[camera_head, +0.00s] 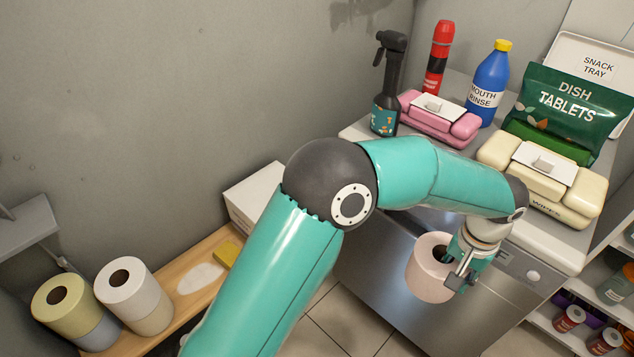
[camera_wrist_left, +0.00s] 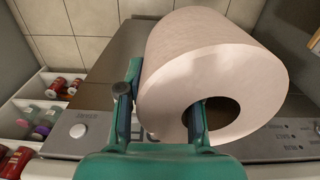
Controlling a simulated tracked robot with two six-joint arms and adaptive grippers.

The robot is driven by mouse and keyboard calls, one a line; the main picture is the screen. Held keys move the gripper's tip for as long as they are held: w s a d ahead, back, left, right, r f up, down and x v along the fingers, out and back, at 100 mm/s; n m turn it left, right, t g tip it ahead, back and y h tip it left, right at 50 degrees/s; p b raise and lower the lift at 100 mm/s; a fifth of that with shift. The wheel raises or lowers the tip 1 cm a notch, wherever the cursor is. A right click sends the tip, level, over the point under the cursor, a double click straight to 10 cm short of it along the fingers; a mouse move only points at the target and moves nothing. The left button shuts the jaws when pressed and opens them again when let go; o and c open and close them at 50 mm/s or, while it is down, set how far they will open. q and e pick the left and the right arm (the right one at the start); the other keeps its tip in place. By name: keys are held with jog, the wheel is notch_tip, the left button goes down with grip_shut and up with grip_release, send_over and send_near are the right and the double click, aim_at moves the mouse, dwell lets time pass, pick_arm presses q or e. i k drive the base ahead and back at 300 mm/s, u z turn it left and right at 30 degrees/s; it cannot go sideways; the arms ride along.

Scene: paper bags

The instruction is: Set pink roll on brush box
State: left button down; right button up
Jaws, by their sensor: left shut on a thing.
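My left gripper (camera_head: 458,272) is shut on the wall of a pale pink roll (camera_head: 424,270) and holds it in the air in front of the metal appliance. In the left wrist view, one finger of the gripper (camera_wrist_left: 160,120) is in the core of the roll (camera_wrist_left: 215,65) and the other is outside it. A white box (camera_head: 247,200) stands at the far end of the wooden shelf, partly hidden by my left arm. No label shows on it, so I cannot tell if it is the brush box. My right gripper is not in view.
The wooden shelf (camera_head: 187,323) bears stacked rolls (camera_head: 133,302) and a yellow sponge (camera_head: 226,255). On the counter are a spray bottle (camera_head: 387,85), a red bottle (camera_head: 438,55), mouth rinse (camera_head: 488,85), wipes packs (camera_head: 543,180) and dish tablets (camera_head: 570,110). An open rack (camera_head: 600,322) stands right.

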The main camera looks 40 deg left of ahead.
aim_at(264, 186)
jog(key=z, duration=0.05)
jog(key=k, duration=0.95)
jog(key=u, duration=0.55)
jog(key=i, duration=1.5)
jog(key=z, duration=0.05)
